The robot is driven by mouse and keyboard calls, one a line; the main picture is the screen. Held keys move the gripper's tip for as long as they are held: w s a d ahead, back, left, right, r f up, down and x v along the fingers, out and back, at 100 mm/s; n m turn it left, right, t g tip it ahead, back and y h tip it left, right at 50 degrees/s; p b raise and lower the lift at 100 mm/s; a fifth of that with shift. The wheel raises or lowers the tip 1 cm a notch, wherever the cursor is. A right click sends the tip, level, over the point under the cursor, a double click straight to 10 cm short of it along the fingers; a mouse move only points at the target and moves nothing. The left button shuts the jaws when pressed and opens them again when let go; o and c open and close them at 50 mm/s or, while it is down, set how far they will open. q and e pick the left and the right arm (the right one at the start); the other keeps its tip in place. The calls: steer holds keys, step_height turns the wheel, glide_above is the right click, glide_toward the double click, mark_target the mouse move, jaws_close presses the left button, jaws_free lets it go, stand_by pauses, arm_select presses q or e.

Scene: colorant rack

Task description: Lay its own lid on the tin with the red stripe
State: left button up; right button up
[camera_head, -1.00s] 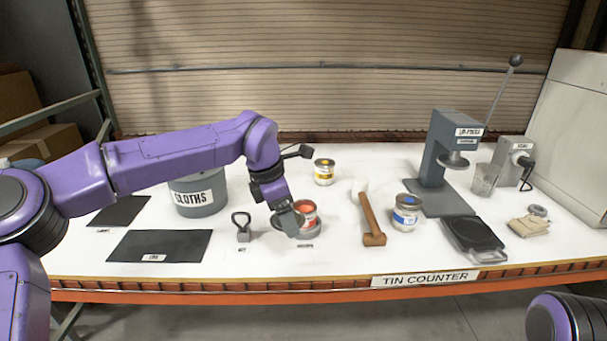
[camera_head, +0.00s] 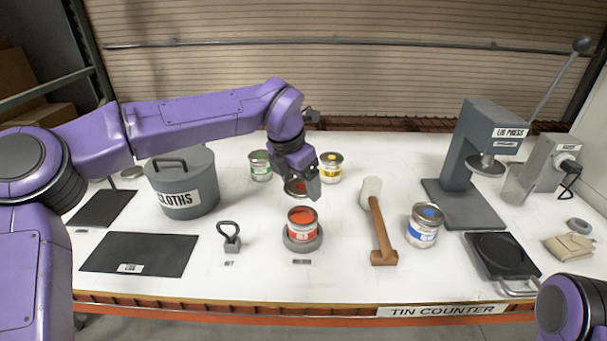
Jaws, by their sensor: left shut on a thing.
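The tin with the red stripe (camera_head: 302,233) stands upright on a round grey base (camera_head: 287,244) near the front middle of the counter. Its top is open and shows red inside. My left gripper (camera_head: 307,190) is above and behind this tin, shut on a dark round lid (camera_head: 294,188) with some red on it. The gripper's fingers partly hide the lid. The lid is apart from the tin. My right gripper is out of view; only part of my right arm shows at the lower right.
Green-striped (camera_head: 260,168) and yellow-striped (camera_head: 331,168) tins stand behind. A ring-handled weight (camera_head: 230,240), black mat (camera_head: 140,254) and cloths bin (camera_head: 185,190) are left.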

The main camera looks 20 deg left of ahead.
mark_target(298, 190)
arm_select(q)
steer(key=shift+s+d+r, duration=0.1)
steer(key=shift+s+r, duration=0.05)
steer(key=shift+s, duration=0.15)
steer(key=shift+d, duration=0.1)
steer(key=shift+w+f, duration=0.25)
steer(key=shift+f, duration=0.25)
step_height(298, 190, down, 4)
steer(key=b, duration=0.3)
steer(key=shift+s+r, duration=0.1)
steer(key=shift+f, duration=0.55)
steer(key=shift+f+b, duration=0.6)
steer(key=shift+f, duration=0.1)
steer(key=o, duration=1)
steer(key=shift+c, duration=0.2)
